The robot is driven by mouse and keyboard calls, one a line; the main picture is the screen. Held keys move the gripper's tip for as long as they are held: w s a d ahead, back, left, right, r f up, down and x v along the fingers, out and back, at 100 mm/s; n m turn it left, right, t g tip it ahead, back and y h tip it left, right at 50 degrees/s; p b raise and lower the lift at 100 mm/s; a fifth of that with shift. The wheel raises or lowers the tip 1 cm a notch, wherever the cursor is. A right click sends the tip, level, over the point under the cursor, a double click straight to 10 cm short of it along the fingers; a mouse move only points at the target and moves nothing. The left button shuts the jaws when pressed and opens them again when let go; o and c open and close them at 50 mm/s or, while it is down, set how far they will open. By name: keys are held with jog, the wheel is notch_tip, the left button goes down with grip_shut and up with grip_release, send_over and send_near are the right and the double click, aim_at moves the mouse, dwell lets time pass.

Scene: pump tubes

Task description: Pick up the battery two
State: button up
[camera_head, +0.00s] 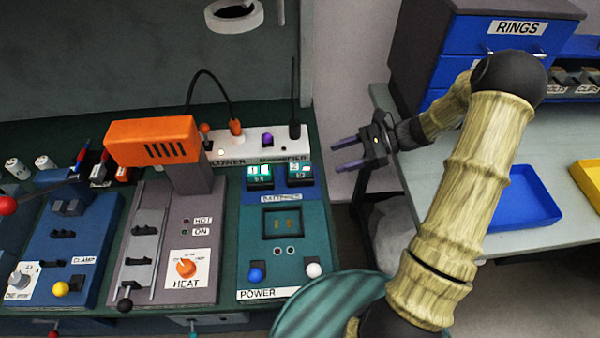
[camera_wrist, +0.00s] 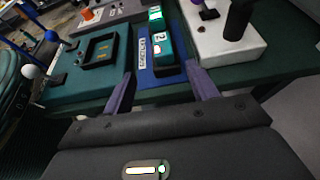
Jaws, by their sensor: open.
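Battery two (camera_head: 299,172), a small teal block marked 2, sits on the right of the blue batteries strip above the POWER panel (camera_head: 286,232). Battery one (camera_head: 260,172) stands just to its left, with a bright green face. My gripper (camera_head: 340,153) is open and empty, to the right of battery two, its purple fingers pointing left towards it. In the wrist view, battery two (camera_wrist: 163,46) lies ahead between the lines of the two fingers (camera_wrist: 162,88), apart from them. Battery one (camera_wrist: 156,16) is just beyond it.
A white power strip (camera_head: 270,140) with an orange plug and black cable stands behind the batteries. The HEAT unit (camera_head: 165,240) and CLAMP unit (camera_head: 70,240) are to the left. A blue tray (camera_head: 530,205) lies on the right table, with a gap between the tables.

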aim_at(304, 166)
jog(key=x, duration=0.7)
jog(key=shift+p+x, duration=0.4)
jog(key=shift+x, duration=2.25)
jog(key=shift+w+r, duration=0.1)
jog(key=shift+w, duration=0.1)
grip_shut()
jog(key=shift+r, duration=0.15)
